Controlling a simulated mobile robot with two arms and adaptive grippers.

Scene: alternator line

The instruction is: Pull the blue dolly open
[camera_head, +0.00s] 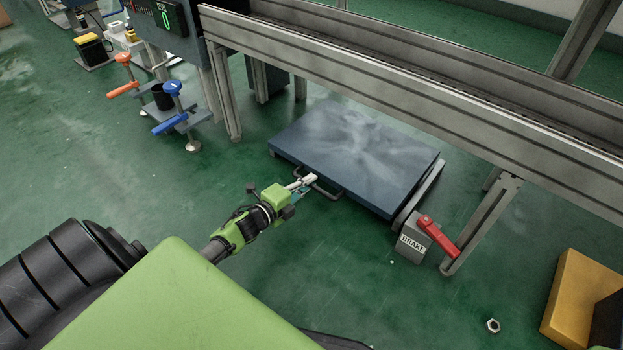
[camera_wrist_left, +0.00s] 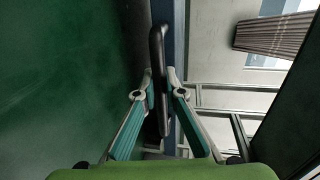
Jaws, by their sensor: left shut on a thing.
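The blue dolly (camera_head: 355,150) is a low flat platform on the green floor, partly under the grey conveyor frame. A metal bar handle (camera_head: 325,187) sticks out from its near side. My left gripper (camera_head: 306,184) reaches the handle from the lower left and is shut on it. In the left wrist view the dark handle (camera_wrist_left: 160,75) stands upright between the two fingertips, with the dolly's blue edge (camera_wrist_left: 179,40) behind it. My right gripper is not in view.
A grey box marked BRAKE (camera_head: 413,243) with a red lever (camera_head: 438,236) stands at the dolly's right corner. A conveyor leg (camera_head: 482,222) is beside it. A yellow block (camera_head: 570,295) and a nut (camera_head: 493,325) lie at lower right. Floor in front of the dolly is mostly clear.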

